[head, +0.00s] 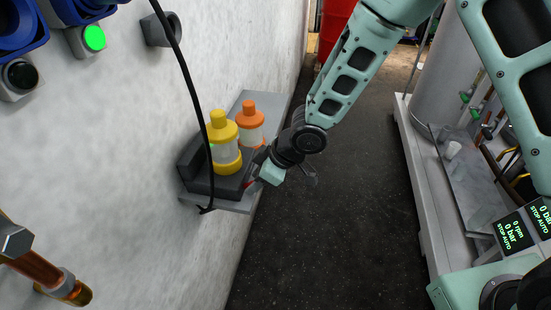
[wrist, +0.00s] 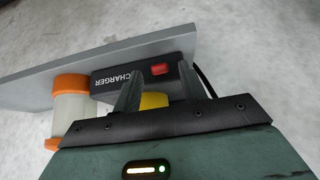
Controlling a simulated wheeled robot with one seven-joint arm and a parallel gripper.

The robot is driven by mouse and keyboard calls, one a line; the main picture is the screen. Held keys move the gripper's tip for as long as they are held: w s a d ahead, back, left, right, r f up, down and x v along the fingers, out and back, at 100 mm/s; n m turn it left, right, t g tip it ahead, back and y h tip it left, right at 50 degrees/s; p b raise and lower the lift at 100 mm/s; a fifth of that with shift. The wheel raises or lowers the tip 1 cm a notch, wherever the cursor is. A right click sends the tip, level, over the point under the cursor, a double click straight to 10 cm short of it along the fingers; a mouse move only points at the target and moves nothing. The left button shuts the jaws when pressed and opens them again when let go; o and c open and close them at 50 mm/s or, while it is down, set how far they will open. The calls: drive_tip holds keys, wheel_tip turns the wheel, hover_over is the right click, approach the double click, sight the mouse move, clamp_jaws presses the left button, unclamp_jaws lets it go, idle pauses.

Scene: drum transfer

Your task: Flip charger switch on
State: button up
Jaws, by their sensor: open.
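The black charger (head: 203,181) sits on a grey wall shelf at the left. In the wrist view the charger (wrist: 112,80) shows its front with the word CHARGER and a red switch (wrist: 159,70). I cannot tell the switch position. My gripper (head: 254,180) is at the shelf's outer side, close to the charger front. In the wrist view the open fingers of my gripper (wrist: 159,78) lie either side of the switch, with nothing between them. I cannot tell whether they touch the charger.
A yellow-capped bottle-like unit (head: 224,143) stands on the charger, and an orange-capped one (head: 250,125) stands behind it on the shelf (head: 232,206). A black cable (head: 190,90) hangs in front. The dark floor (head: 320,240) is clear; equipment stands at the right.

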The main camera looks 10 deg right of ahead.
drive_tip(key=p+v, duration=0.5)
drive_tip(key=v, duration=1.1)
drive_tip(key=shift+d, duration=0.1)
drive_tip(key=s+d+m+g+h+b, duration=0.1)
drive_tip(key=s+d+m+h+b, duration=0.1)
drive_tip(key=s, duration=0.8)
drive_tip(key=s+d+r+m+g+h+b, duration=0.1)
drive_tip(key=s+m+h+b, duration=0.2)
drive_tip(key=s+b, duration=0.3)
drive_tip(key=s+m, duration=0.1)
drive_tip(key=s, duration=0.4)
drive_tip(key=shift+s+d+h+b, duration=0.2)
drive_tip(key=shift+d+h+b, duration=0.1)
drive_tip(key=shift+d, duration=0.1)
drive_tip(key=shift+r, duration=0.15)
